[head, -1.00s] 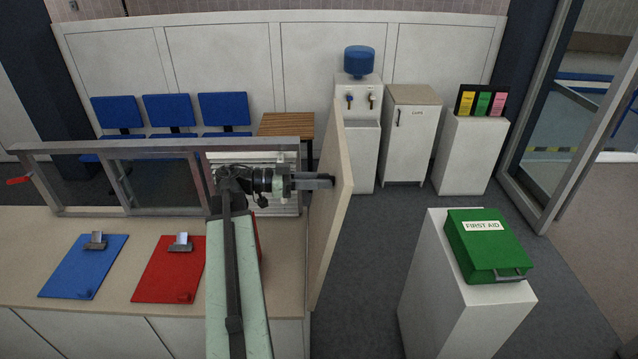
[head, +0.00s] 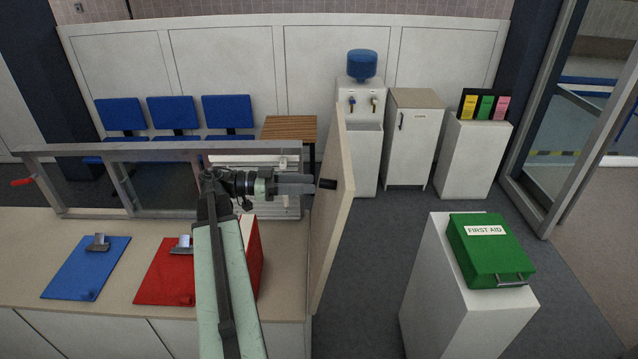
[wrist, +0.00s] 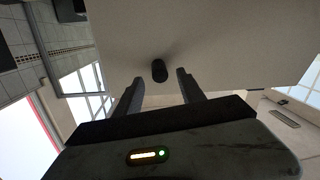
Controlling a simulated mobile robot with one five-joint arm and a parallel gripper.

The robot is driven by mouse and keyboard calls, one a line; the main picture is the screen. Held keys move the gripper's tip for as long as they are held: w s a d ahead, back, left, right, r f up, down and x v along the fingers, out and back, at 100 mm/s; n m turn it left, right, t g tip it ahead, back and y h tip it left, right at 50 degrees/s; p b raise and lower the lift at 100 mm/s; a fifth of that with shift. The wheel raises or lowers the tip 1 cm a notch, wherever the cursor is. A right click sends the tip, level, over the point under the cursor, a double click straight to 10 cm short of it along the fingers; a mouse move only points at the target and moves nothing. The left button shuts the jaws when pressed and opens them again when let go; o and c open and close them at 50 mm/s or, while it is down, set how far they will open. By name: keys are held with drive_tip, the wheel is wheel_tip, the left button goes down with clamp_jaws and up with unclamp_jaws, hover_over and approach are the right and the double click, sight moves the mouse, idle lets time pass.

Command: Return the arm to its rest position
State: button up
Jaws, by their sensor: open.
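My gripper (head: 308,184) is at the end of my arm above the counter, pointing right toward an upright beige panel (head: 340,215). A black knob (head: 327,184) sticks out from that panel. In the wrist view the jaws are open and empty, and the knob (wrist: 159,71) shows beyond and between the fingertips, apart from them. My arm reaches forward over the counter, hiding part of a red clipboard (head: 160,272) and part of a red box (head: 251,258).
A framed sliding window (head: 160,185) with a red handle (head: 21,182) stands behind my arm on the counter (head: 110,225). A blue clipboard (head: 85,265) lies left. A green first aid box (head: 487,250) sits on a white pedestal (head: 450,300) at right. Grey floor (head: 385,240) lies between.

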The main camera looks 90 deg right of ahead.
drive_tip(key=w, duration=0.2)
drive_tip(key=shift+w+a+r, duration=0.1)
drive_tip(key=shift+w+a, duration=0.1)
drive_tip(key=shift+w, duration=0.15)
